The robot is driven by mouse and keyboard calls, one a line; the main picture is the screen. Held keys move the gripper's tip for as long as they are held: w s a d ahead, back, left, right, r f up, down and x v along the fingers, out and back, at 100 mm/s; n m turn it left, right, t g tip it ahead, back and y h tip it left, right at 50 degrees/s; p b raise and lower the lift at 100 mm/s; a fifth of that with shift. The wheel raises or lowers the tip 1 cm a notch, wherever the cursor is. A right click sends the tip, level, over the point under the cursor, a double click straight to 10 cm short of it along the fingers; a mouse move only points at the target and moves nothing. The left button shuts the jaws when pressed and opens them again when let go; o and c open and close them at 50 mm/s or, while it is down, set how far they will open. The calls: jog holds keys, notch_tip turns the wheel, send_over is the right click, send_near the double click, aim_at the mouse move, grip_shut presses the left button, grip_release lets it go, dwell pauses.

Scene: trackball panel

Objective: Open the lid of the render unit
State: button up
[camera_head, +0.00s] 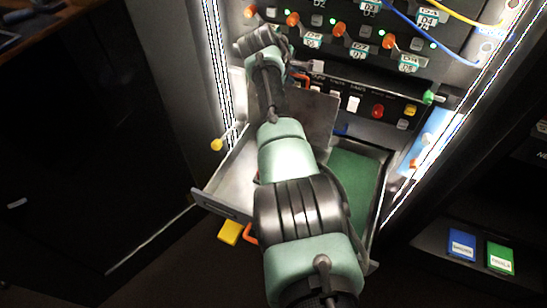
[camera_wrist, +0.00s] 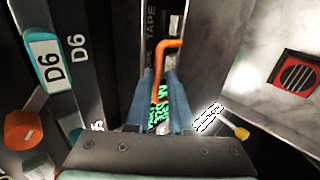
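An open metal drawer-like unit (camera_head: 222,203) juts from the rack below the panel, with a green board (camera_head: 356,185) inside its right part. A grey metal plate (camera_head: 317,112) stands raised at its back left; it may be the lid, but I cannot tell for sure. An orange bent handle (camera_wrist: 170,43) shows in the wrist view, just ahead of and partly between the fingers. My gripper (camera_wrist: 163,78) has its two blue-grey fingers apart, with a gap around the lower part of the handle. Whether they touch it is unclear. In the head view my arm hides much of the drawer.
The panel above holds several orange knobs (camera_head: 339,30) and labels, with blue and yellow cables (camera_head: 455,14) hanging across. A red button (camera_head: 377,111) and a green knob (camera_head: 430,97) sit below. A yellow-tipped lever (camera_head: 217,144) is at left. Blue and green boxes (camera_head: 500,257) lie at right.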

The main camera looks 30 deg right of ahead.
jog(key=shift+w+d+r, duration=0.15)
jog(key=shift+d+r, duration=0.1)
jog(key=shift+r, duration=0.25)
jog(key=shift+r+p, duration=0.3)
jog(key=shift+p, duration=0.65)
jog(key=shift+a, duration=0.1)
jog(key=s+a+r+p, duration=0.1)
jog(key=p, duration=0.3)
jog(key=shift+a, duration=0.15)
jog(key=shift+p+v, duration=2.15)
jog(key=shift+p, duration=1.95)
jog(key=shift+s+a+f, duration=0.15)
